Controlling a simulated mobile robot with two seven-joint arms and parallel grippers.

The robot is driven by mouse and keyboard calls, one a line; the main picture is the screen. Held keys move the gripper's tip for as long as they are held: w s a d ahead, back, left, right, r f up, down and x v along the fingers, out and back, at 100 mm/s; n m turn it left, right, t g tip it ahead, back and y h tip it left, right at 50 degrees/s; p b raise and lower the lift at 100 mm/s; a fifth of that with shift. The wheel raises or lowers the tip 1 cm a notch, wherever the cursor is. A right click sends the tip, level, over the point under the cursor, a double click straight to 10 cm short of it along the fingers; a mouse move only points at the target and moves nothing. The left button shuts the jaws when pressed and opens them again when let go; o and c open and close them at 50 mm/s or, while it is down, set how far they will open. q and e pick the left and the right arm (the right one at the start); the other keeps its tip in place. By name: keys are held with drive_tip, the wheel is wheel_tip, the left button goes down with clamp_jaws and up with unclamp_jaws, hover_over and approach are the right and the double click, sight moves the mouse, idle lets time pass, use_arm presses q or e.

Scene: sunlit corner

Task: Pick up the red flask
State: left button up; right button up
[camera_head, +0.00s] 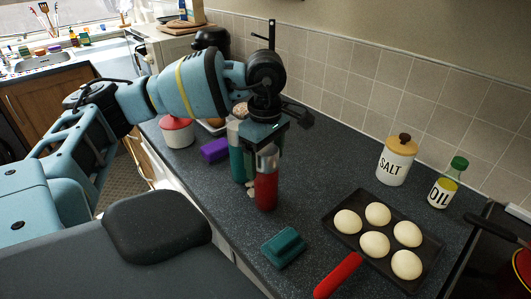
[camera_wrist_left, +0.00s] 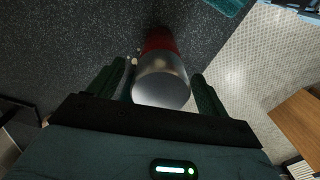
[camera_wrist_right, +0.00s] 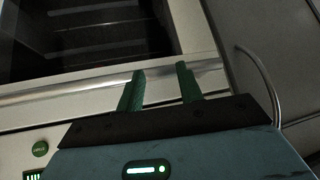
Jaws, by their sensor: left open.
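The red flask (camera_head: 265,190) stands upright on the dark counter, with a silver top. My left gripper (camera_head: 267,145) is over it, pointing down, with its fingers around the height of the silver top. In the left wrist view the red flask (camera_wrist_left: 160,82) shows its silver top between the fingers of my left gripper (camera_wrist_left: 160,76), which are open with a gap on each side. My right gripper (camera_wrist_right: 159,70) shows only in the right wrist view, open and empty in front of an oven-like front.
A teal flask (camera_head: 237,160) stands close behind the red one. A purple block (camera_head: 214,150) and a red-lidded white jar (camera_head: 177,134) are left of it.

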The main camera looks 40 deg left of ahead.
use_arm(q)
drive_tip(key=c, duration=1.6)
drive_tip(key=shift+c, duration=0.2)
